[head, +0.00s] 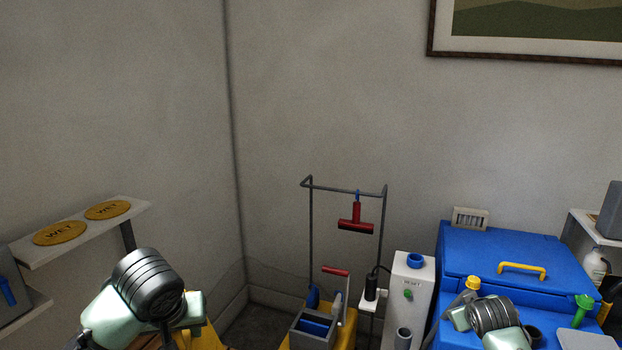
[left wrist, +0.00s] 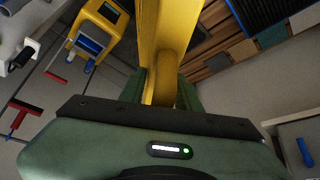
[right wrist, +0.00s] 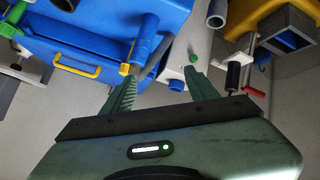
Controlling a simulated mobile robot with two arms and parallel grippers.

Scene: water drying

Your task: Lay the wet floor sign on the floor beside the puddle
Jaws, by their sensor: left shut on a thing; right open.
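The wet floor sign (left wrist: 165,40), a yellow panel seen close up, is between the fingers of my left gripper (left wrist: 162,95), which is shut on it. In the head view only a yellow edge of the sign (head: 207,338) shows beside my left gripper (head: 186,325) at the bottom left. Any print on it is hidden. My right gripper (right wrist: 160,78) is open, with nothing held, in front of the blue machine and the white device. I cannot make out the puddle in any view.
Two yellow WET discs (head: 108,210) lie on a shelf (head: 135,206) at left. A yellow mop bucket (head: 345,332), a wire rack (head: 311,235) with a red squeegee (head: 356,220), a white device (head: 412,275) and a blue chest (head: 515,255) stand along the back wall.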

